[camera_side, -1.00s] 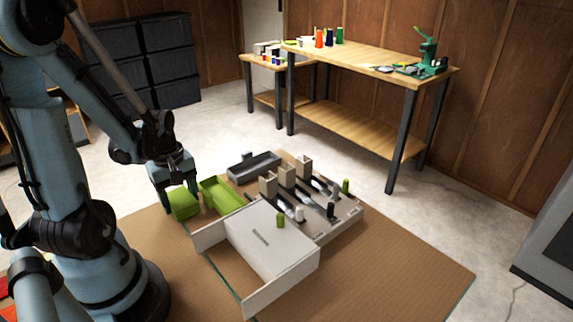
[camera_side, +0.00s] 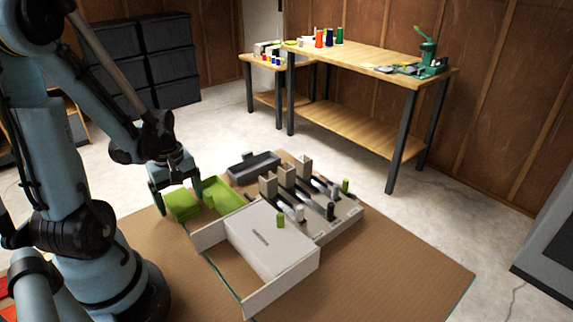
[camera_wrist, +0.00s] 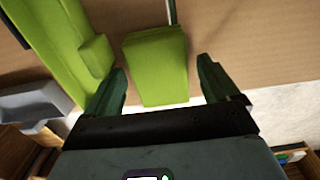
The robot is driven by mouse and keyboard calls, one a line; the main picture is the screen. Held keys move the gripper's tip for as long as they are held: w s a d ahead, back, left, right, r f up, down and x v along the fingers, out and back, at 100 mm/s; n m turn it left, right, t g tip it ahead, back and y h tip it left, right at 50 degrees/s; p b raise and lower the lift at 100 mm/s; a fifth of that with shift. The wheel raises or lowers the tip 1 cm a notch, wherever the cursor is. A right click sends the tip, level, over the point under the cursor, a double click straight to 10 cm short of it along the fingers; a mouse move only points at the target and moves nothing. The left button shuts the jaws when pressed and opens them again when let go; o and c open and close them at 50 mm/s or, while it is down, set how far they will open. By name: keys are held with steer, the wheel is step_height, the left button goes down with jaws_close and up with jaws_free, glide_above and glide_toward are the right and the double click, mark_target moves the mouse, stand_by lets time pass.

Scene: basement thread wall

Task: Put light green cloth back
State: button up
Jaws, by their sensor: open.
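The light green cloth (camera_side: 184,206) is a folded, block-like bundle on the brown mat, just left of the light green tray (camera_side: 224,197). My gripper (camera_side: 179,198) is over the cloth, pointing down, with its fingers apart on either side of it. In the wrist view the cloth (camera_wrist: 156,62) lies between and beyond the two open fingertips, with a gap showing on each side. The light green tray (camera_wrist: 62,38) shows at the left there, close to the cloth but apart from it. The cloth's underside is hidden.
A white open drawer-like box (camera_side: 268,240) stands right of the tray. Behind it is a rack (camera_side: 342,218) with spools and upright holders. A dark grey tray (camera_side: 254,166) lies at the back. The brown mat (camera_side: 395,265) is clear at the front right.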

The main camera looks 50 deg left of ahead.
mark_target(180, 200)
step_height(180, 200, up, 12)
steer(key=w+d+m+t, duration=0.3)
steer(key=w+d+m, duration=0.2)
steer(key=d+m, duration=0.4)
steer(key=w+d+r+m+t, duration=0.1)
steer(key=w+d+m+t, duration=0.3)
steer(key=d+m, duration=0.5)
steer(key=shift+w, duration=0.5)
steer(key=shift+r, duration=0.1)
